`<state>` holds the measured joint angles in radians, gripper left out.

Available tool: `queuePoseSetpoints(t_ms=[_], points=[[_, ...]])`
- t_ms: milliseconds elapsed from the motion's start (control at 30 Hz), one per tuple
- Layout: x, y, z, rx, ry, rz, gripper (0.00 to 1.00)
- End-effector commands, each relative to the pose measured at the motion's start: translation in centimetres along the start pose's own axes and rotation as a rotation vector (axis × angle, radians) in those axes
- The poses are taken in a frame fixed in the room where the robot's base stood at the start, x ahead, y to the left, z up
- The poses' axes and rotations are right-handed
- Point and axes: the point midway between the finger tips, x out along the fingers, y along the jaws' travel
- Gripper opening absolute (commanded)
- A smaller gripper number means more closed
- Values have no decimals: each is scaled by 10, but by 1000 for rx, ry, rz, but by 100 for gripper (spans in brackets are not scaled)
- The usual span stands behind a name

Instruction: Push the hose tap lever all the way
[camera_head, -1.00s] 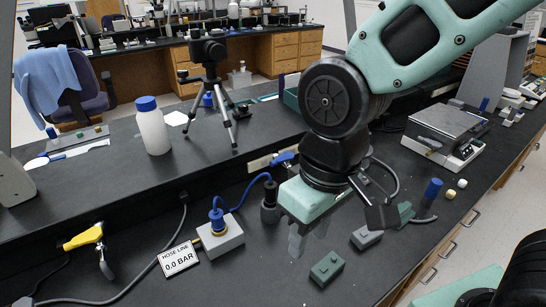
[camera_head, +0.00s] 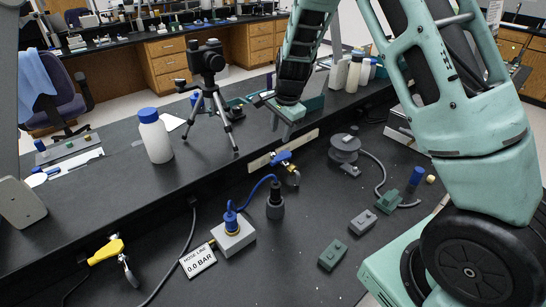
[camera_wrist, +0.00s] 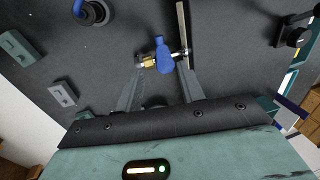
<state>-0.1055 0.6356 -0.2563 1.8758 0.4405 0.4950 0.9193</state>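A tap with a blue lever (camera_head: 281,157) is mounted on the light strip along the raised shelf's front face. A second tap with a yellow lever (camera_head: 106,251) is at the lower left. A display plate reading "HOSE LINE 0.0 BAR" (camera_head: 198,261) lies beside a light box (camera_head: 233,238) with a blue hose. My gripper (camera_head: 283,128) is over the shelf edge, above and just behind the blue-lever tap in the head view. In the wrist view my gripper (camera_wrist: 160,70) is open, with the blue lever (camera_wrist: 165,56) appearing between its fingers. I cannot tell whether they touch.
A camera on a tripod (camera_head: 207,70) and a white bottle (camera_head: 155,136) stand on the shelf left of my gripper. A dark round reel-like thing (camera_head: 344,149), a grey block (camera_head: 363,221) and a green block (camera_head: 333,254) sit on the lower bench.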

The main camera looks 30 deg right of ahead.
Motion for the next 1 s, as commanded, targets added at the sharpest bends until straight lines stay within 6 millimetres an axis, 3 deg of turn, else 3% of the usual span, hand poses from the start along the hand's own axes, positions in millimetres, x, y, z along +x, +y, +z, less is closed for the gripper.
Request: queuePoseSetpoints(t_ms=[300, 500, 733, 1000], points=[[67, 1, 0, 0, -2, 4, 39], [102, 1, 0, -1, -2, 2, 39], [123, 0, 1, -2, -1, 0, 39], [126, 0, 1, -2, -1, -1, 39]])
